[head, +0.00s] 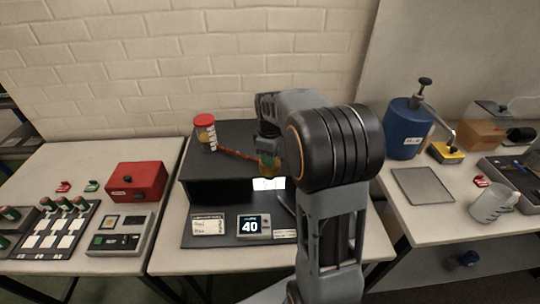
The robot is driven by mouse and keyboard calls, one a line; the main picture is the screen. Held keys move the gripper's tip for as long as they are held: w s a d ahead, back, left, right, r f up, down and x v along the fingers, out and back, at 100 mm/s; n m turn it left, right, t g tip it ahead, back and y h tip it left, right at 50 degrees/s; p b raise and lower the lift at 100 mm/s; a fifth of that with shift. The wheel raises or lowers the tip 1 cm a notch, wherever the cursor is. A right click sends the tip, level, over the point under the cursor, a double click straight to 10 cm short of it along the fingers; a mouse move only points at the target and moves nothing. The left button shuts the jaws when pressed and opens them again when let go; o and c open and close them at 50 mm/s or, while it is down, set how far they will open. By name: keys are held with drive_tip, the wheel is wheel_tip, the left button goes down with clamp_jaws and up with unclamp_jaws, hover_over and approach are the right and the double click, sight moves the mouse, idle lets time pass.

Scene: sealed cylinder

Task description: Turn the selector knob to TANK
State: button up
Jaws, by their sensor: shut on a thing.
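I cannot make out a selector knob or a TANK mark in the head view. My gripper (267,154) points down over the black stand (215,188) on the middle table, partly hidden behind my own arm. It is shut on a small amber-brown object (268,171), whose shape and lower end are unclear. A blue tank (403,130) with a black handle on top and a grey spout stands on the right table, well apart from my gripper.
A red-lidded jar (204,128) stands on the black stand, and a reddish-brown rod or hose (236,153) runs from near it toward my gripper. A display reading 40 (250,227) is in front.

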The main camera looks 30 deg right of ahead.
drive_tip(key=m, duration=0.5)
drive_tip(key=shift+m, duration=0.4)
drive_tip(key=m, duration=0.5)
drive_tip(key=shift+m, duration=0.3)
drive_tip(key=o, duration=0.9)
wheel_tip(320, 180, up, 14)
drive_tip(key=shift+f, duration=0.1)
idle(0.8)
